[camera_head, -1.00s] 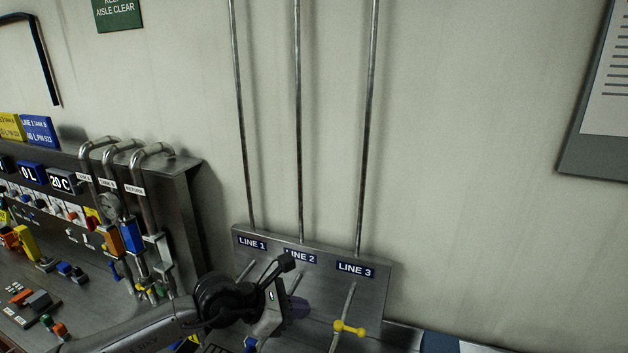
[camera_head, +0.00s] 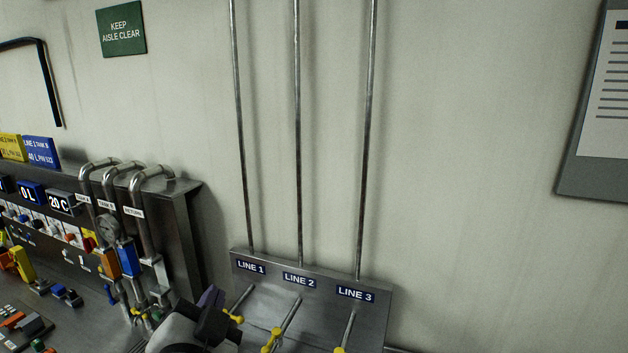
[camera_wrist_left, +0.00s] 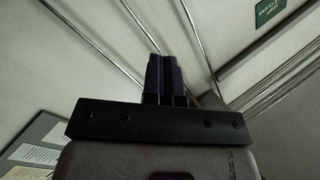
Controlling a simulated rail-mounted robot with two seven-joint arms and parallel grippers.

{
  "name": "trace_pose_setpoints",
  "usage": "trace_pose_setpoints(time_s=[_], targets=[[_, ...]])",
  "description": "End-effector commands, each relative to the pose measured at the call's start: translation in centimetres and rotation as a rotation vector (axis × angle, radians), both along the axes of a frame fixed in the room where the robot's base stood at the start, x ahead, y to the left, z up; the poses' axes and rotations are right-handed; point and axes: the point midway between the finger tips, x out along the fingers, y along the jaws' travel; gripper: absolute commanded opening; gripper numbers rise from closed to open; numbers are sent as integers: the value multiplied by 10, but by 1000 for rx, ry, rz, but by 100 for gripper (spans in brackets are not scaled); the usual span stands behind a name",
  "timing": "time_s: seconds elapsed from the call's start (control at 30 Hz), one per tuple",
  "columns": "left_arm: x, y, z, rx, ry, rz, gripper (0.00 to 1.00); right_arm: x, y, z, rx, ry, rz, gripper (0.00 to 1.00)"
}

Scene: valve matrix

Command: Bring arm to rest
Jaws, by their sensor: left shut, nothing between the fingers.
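My left gripper (camera_head: 212,297) is low in the head view, in front of the panel's lower left. In the left wrist view its two dark fingers (camera_wrist_left: 165,75) lie side by side, shut with nothing between them. The metal panel (camera_head: 372,322) carries the labels LINE 1 (camera_head: 251,267), LINE 2 (camera_head: 300,281) and LINE 3 (camera_head: 356,294). Yellow valve handles show below the labels, one at LINE 2 (camera_head: 270,341) and part of one at LINE 3 (camera_head: 340,350). The gripper appears apart from them. My right gripper is not in view.
A console (camera_head: 185,215) with pipes, a gauge and coloured controls stands at the left. Three vertical pipes (camera_head: 298,130) run up the wall from the panel. A green sign (camera_head: 121,29) and a grey notice board (camera_head: 590,180) hang on the wall.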

Motion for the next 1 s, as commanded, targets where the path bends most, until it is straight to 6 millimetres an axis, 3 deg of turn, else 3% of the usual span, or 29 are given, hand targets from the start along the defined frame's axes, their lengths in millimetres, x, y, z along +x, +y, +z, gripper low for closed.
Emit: trace_pose_setpoints(time_s=[0.03, 0.1, 0.47, 0.7, 0.8, 1.0], targets=[[-9, 4, -30, -63, 95, -15, 0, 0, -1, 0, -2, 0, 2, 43], [-22, 10, -64, -135, 198, -33, 0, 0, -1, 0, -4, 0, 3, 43], [-99, 49, -219, -421, 548, 15, 0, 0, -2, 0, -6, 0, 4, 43], [-176, 73, -331, -514, 823, 161, 0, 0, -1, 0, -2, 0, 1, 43], [-212, 74, -367, -530, 930, 204, 0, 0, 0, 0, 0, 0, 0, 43], [-274, 70, -414, -538, 1099, 251, 0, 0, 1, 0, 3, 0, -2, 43]])
